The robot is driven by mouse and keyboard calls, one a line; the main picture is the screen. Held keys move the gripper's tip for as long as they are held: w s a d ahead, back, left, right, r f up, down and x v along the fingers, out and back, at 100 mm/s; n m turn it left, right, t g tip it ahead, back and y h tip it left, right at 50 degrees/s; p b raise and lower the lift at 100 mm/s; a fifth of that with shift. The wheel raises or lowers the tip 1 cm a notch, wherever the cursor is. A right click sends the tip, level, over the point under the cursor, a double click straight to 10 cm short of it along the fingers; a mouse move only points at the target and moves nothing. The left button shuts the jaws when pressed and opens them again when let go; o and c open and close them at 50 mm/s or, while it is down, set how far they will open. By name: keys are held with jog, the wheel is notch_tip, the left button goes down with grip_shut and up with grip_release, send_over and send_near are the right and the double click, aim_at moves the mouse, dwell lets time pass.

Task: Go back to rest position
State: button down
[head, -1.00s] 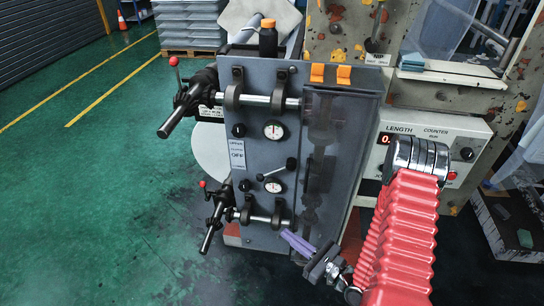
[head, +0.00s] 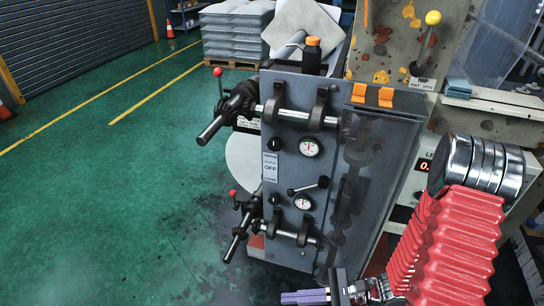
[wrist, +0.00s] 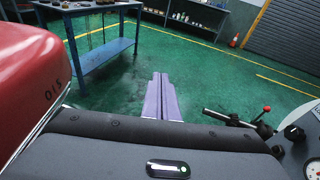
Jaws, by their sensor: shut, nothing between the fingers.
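My gripper (head: 305,297) shows at the bottom of the head view, its purple fingers pointing left, below the grey control panel (head: 285,215). In the wrist view the purple fingers (wrist: 162,97) are together over the green floor, with nothing between them. My red ribbed arm runs up the right side of the head view. The gripper is apart from the panel's lower black handle (head: 236,243), which also shows at the right of the wrist view.
The panel carries an upper black handle (head: 222,119), two gauges and a smoky cover (head: 365,180). In the wrist view a blue table (wrist: 104,52) stands at the upper left. Open green floor (head: 120,200) lies left of the panel.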

jog(key=s+d+r+n+g+h, duration=0.3)
jog(key=s+d+r+n+h, duration=0.1)
jog(key=d+r+n+h, duration=0.75)
notch_tip(320, 180, up, 16)
jog(key=w+a+n+t+h, duration=0.1)
jog(key=n+t+h, duration=0.3)
jog(key=n+t, duration=0.2)
jog(key=shift+a+t, duration=0.25)
jog(key=shift+t, duration=0.65)
jog(key=shift+n, duration=0.25)
